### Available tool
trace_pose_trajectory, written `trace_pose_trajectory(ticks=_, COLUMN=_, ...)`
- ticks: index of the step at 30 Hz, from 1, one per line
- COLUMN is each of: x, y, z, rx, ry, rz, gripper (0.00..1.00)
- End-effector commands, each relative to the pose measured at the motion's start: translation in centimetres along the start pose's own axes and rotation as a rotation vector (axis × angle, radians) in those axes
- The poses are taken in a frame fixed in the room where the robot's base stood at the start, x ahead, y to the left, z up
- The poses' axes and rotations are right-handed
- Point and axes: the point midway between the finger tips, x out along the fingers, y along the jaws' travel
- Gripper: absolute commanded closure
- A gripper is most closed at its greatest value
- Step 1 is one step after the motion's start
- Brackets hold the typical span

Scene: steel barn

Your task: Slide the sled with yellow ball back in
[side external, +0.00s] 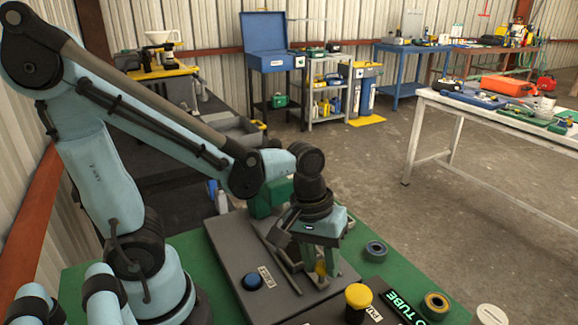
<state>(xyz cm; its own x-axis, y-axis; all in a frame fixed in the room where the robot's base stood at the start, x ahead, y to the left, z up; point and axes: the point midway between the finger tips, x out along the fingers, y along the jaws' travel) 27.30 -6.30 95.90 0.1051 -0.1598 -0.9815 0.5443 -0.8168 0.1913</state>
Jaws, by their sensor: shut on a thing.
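My gripper (322,270) points down over the right part of a grey box (232,252) on the green table. Its fingers are shut on a small yellow ball (321,268), which shows between them. The sled under the ball is mostly hidden by the fingers, so I cannot tell how far out it stands. Dark bars show just left of the fingers.
A blue knob (253,282) sits on the box, left of my gripper. A yellow-capped post (358,296) stands close in front at the right.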

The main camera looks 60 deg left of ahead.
Motion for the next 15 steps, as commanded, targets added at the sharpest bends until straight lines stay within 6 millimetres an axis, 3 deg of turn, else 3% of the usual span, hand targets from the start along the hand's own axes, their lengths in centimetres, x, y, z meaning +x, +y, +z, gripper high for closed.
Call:
trace_pose_trajectory(ticks=9, x=-0.7, y=-3.9, z=-2.8, rx=-0.007, ry=0.004, rz=0.000, gripper=1.00)
trace_pose_trajectory(ticks=15, x=-0.9, y=-4.6, z=-3.2, rx=-0.002, ry=0.005, rz=0.000, gripper=1.00)
